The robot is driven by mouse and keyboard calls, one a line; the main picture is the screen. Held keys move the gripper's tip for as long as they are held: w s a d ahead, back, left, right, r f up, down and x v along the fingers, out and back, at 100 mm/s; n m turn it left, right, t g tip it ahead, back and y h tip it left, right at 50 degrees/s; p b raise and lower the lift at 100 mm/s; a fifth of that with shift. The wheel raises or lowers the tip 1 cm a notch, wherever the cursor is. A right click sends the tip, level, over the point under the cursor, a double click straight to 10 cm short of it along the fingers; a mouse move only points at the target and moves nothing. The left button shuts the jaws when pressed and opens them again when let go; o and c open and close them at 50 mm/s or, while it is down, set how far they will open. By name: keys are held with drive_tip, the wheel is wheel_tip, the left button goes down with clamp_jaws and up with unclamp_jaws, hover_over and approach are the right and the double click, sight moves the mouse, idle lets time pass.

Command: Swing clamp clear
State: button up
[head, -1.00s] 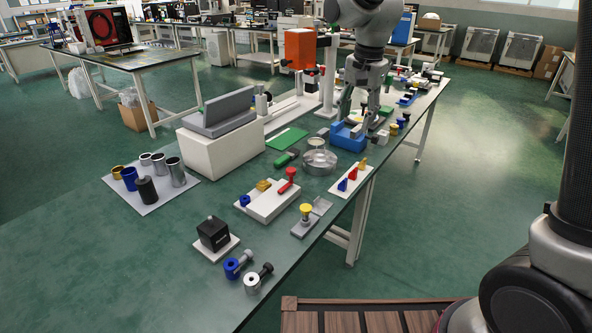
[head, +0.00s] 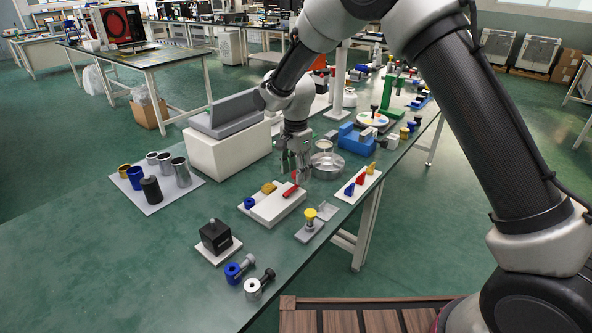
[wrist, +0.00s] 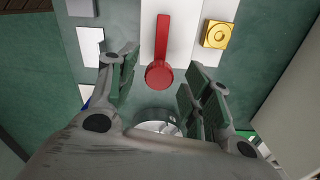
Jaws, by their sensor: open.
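The clamp is a white base block (head: 277,208) with a red lever arm (head: 290,192), a brass-yellow part (head: 268,188) and a blue knob (head: 250,203) on it. In the wrist view the red lever (wrist: 163,50) points along the white block (wrist: 196,30), its round end between my fingers, with the yellow part (wrist: 217,34) to its right. My gripper (head: 295,172) is open and above the far end of the block, by the lever's round end. It also shows in the wrist view (wrist: 155,85), with a finger on each side. I cannot tell whether a finger touches the lever.
A round glass-like dish (head: 327,163) stands right behind my gripper. A tray with coloured wedges (head: 358,184) is to the right, and a grey bracket with a yellow knob (head: 310,216) is in front. A white box (head: 228,152) stands to the left.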

drive_tip(key=shift+f, duration=0.1)
drive_tip(key=c, duration=1)
drive_tip(key=shift+n, duration=0.3)
drive_tip(key=n, duration=0.3)
drive_tip(key=shift+n, duration=0.4)
drive_tip(key=n, duration=0.4)
drive_tip(key=shift+d+n, duration=0.1)
drive_tip(key=shift+n, duration=0.2)
drive_tip(key=n, duration=0.4)
drive_tip(key=shift+n, duration=2.4)
